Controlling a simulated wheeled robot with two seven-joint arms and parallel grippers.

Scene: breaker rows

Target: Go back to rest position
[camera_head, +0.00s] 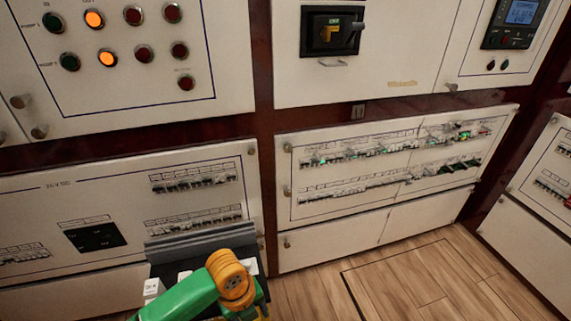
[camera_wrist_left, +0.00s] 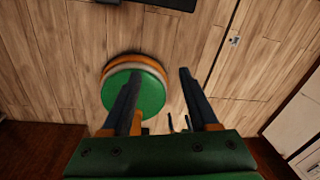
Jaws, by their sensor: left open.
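My left gripper (camera_wrist_left: 160,74) shows in the left wrist view with its two dark fingers apart and nothing between them. Wooden floor lies beyond the fingertips. In the head view, a green arm link of mine with an orange joint is at the bottom, left of the middle, in front of the lower panels. The gripper itself cannot be made out there. My right gripper is in neither view.
A breaker panel (camera_head: 388,142) with rows of switches and green lights is right of the middle. Another breaker panel (camera_head: 45,205) is at lower left. A rotary switch (camera_head: 328,36) is above. Wooden floor (camera_head: 405,275) at lower right is clear.

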